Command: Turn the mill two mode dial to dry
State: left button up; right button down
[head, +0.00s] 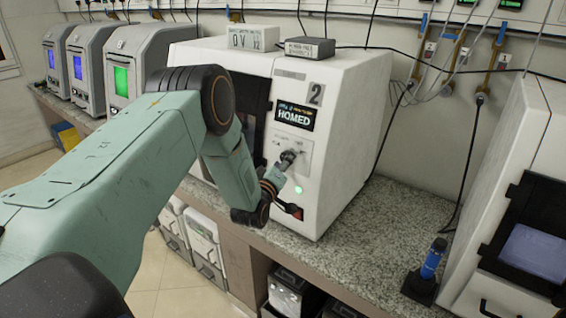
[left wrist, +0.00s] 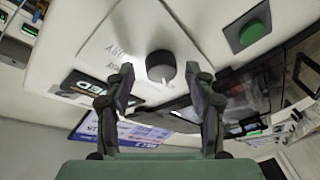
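Mill two (head: 335,130) is the white cabinet marked "2", with a display reading "HOMED". Its mode dial (left wrist: 161,67) is a round dark knob on the white front panel, seen in the left wrist view with a small pale mark on its rim. Lettering beside the dial is too blurred to read surely. My left gripper (left wrist: 160,75) is open, with its fingertips on either side of the dial and a gap visible at each side. In the head view my left gripper (head: 287,160) is at the panel below the display and mostly hides the dial. My right gripper is not in view.
A lit green button (head: 298,189) sits below the dial; it also shows in the left wrist view (left wrist: 247,33). Boxes stand on top of the mill. Grey machines (head: 130,75) stand at left. A blue-handled tool (head: 433,260) stands on the speckled counter (head: 350,262) at right.

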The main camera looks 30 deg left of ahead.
pick_arm(q)
jog(key=shift+a, duration=0.15)
jog(key=shift+c, duration=1.4)
jog(key=shift+w+d, duration=0.1)
jog(key=shift+d, duration=0.1)
jog(key=c, duration=0.5)
jog(key=shift+a+f, duration=0.1)
jog(key=shift+c, duration=1.3)
